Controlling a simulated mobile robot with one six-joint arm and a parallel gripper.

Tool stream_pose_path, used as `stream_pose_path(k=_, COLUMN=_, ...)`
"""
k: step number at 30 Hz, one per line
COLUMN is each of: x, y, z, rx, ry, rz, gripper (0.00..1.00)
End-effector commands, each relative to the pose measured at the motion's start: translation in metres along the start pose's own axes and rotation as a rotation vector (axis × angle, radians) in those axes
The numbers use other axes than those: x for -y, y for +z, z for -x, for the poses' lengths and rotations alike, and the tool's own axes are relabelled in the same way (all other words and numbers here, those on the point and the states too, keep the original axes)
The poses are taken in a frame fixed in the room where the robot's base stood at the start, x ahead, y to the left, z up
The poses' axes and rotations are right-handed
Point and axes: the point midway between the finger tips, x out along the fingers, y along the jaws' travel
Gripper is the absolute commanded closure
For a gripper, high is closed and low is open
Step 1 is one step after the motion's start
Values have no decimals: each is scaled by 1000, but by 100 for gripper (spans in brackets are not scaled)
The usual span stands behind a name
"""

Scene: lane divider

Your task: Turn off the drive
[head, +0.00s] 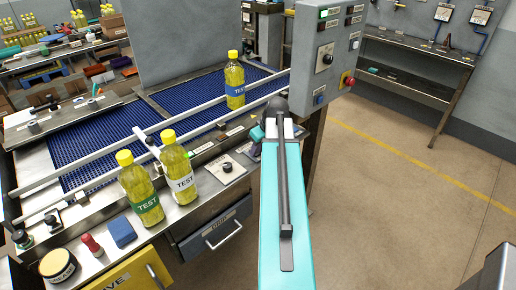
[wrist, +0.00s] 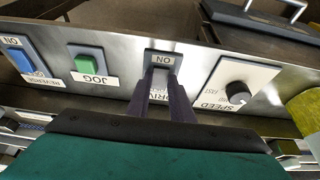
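The drive switch (wrist: 160,58) is on the metal control strip in the wrist view, with an upside-down ON label above my fingertips. The drive label beneath it is partly covered by my fingers. My gripper (wrist: 160,82) has two dark fingers a small gap apart, with part of the label showing between them. The fingertips are at the lower edge of the switch; I cannot tell if they touch it. The lever of the switch is hidden.
In the wrist view a green jog button (wrist: 88,60) and blue reverse switch (wrist: 20,61) are left, and a speed knob (wrist: 238,93) is right. Yellow bottles (head: 179,168) stand along the conveyor (head: 95,150). A grey control box (head: 327,60) rises beside my arm.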

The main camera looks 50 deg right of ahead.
Motion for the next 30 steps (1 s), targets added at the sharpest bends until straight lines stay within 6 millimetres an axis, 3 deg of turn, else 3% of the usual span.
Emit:
stream_pose_path(k=1, x=0, y=0, z=0, rx=0, ry=0, rz=0, gripper=90)
stream_pose_path(k=3, x=0, y=0, z=0, rx=0, ry=0, rz=0, gripper=100)
stream_pose_path(k=30, x=1, y=-11, z=-1, rx=260, ry=-1, rz=2, gripper=100)
